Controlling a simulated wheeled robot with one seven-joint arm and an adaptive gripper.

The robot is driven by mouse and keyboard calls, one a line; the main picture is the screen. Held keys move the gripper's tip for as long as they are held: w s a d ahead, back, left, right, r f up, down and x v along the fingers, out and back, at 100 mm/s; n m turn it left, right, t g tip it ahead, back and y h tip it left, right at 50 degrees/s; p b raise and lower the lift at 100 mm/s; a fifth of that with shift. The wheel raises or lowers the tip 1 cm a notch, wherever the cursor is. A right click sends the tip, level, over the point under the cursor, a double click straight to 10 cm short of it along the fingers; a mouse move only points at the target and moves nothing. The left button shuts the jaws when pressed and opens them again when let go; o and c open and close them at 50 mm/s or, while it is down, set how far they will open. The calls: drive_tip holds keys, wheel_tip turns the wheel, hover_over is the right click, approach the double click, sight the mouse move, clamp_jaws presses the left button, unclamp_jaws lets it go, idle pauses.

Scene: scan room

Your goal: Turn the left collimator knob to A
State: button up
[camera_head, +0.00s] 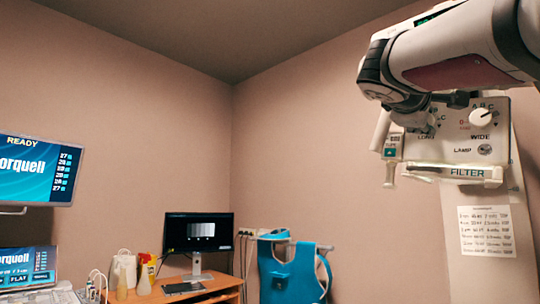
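The collimator panel (462,150) is a pale box face at the right, with a left and a right dial. The left dial's letters (438,112) show partly beside my gripper. The left collimator knob is hidden behind my gripper, so its pointing cannot be told. The right knob (484,117) is round and white, above the word WIDE, with A, B, C around it. My arm comes in from the upper right. My gripper (424,122) is in front of the left dial, above a partly covered label. Its fingers are too small and dark to tell open from shut, or whether they touch the knob.
A LAMP button (484,150) and a FILTER rail (466,173) are low on the panel. A small tape unit (392,146) hangs at its left side. A printed chart (486,231) is below. A desk with a monitor (198,232) and a blue apron (291,272) stand farther back.

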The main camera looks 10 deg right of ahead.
drive_tip(key=shift+n, duration=0.6)
drive_tip(key=shift+p, duration=0.3)
drive_tip(key=o, duration=1.2)
drive_tip(key=shift+c, duration=0.2)
drive_tip(key=shift+a, duration=0.1)
drive_tip(key=v, duration=1.2)
